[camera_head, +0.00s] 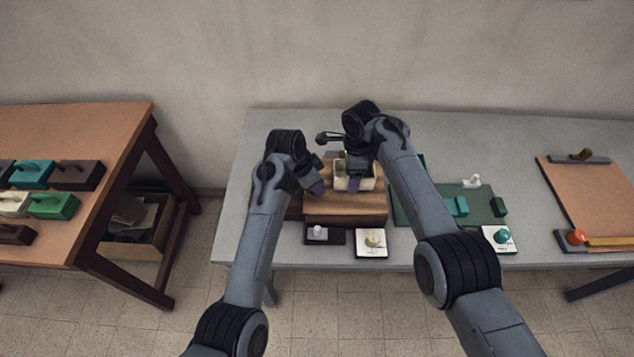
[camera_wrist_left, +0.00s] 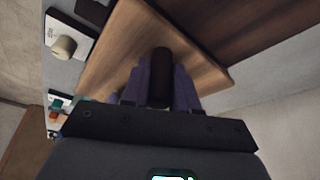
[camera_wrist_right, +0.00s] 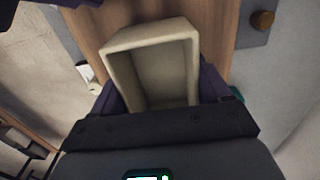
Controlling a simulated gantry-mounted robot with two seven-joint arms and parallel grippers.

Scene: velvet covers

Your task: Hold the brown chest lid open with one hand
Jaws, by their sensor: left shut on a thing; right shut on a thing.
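The brown chest (camera_head: 345,207) stands on the grey table, its wooden panel facing up. The same light wooden panel (camera_wrist_left: 122,45) and a dark brown face (camera_wrist_left: 250,22) show in the left wrist view. My left gripper (camera_head: 317,187) is at the chest's left side. In its wrist view, its purple fingers (camera_wrist_left: 161,85) are shut on a dark brown rounded handle (camera_wrist_left: 161,62) against the wood. My right gripper (camera_head: 354,183) is shut on a cream open-topped box (camera_wrist_right: 152,62), over the wooden surface. The box looks empty. How far the lid is open cannot be told.
A dark tile with a white knob (camera_head: 319,232) and a white tile with a cream knob (camera_head: 372,240) lie in front of the chest. A green mat (camera_head: 480,206) with small pieces lies right. A clipboard-like board (camera_head: 592,195) lies far right. A separate brown table (camera_head: 110,130) stands left.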

